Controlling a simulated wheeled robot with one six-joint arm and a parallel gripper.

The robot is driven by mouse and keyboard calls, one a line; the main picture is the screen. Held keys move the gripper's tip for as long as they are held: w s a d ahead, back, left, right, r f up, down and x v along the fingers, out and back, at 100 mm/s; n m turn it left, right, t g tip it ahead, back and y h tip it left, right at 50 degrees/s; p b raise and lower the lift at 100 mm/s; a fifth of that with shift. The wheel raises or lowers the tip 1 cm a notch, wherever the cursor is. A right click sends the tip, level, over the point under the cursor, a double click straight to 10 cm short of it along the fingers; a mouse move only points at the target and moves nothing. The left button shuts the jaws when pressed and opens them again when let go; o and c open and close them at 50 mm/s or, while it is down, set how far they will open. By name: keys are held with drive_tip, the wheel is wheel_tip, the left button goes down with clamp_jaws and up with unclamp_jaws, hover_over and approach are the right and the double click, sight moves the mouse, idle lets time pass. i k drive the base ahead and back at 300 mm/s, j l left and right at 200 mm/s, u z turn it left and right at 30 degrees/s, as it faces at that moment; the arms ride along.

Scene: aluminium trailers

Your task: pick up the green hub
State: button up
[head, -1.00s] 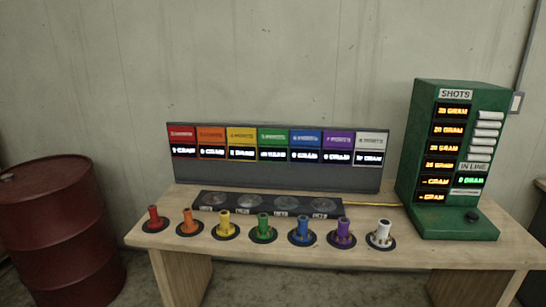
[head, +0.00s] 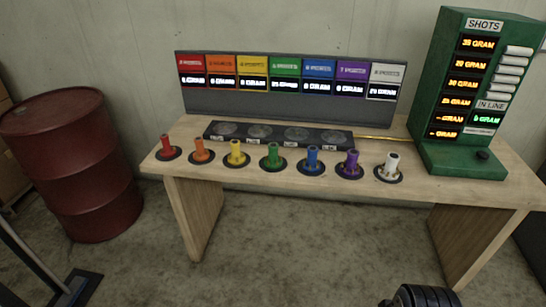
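The green hub (head: 273,152) stands upright on a round dark base near the front edge of the wooden table (head: 440,192). It is in the middle of a row of coloured hubs, between the yellow hub (head: 236,149) and the blue hub (head: 312,158). Nothing touches or covers it. My gripper cannot be made out in the head view. A dark ribbed part at the bottom right may belong to my arm, but I cannot tell.
Red (head: 166,145), orange (head: 201,149), purple (head: 351,163) and white (head: 391,164) hubs share the row. Behind are a low black block (head: 279,135) and a display panel (head: 290,107). A green SHOTS box (head: 462,155) stands right. A red barrel (head: 75,170) stands left.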

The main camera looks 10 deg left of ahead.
sight(272, 162)
drive_tip(key=i+j+z, duration=0.2)
drive_tip(key=j, duration=0.2)
drive_tip(key=i+j+z, duration=0.15)
drive_tip(key=j, duration=0.25)
drive_tip(key=i+j+z, duration=0.2)
drive_tip(key=j, duration=0.25)
drive_tip(key=i+j+z, duration=0.2)
drive_tip(key=j, duration=0.3)
drive_tip(key=j+z, duration=0.2)
drive_tip(key=j, duration=0.25)
drive_tip(key=i+j+z, duration=0.15)
drive_tip(key=j, duration=0.35)
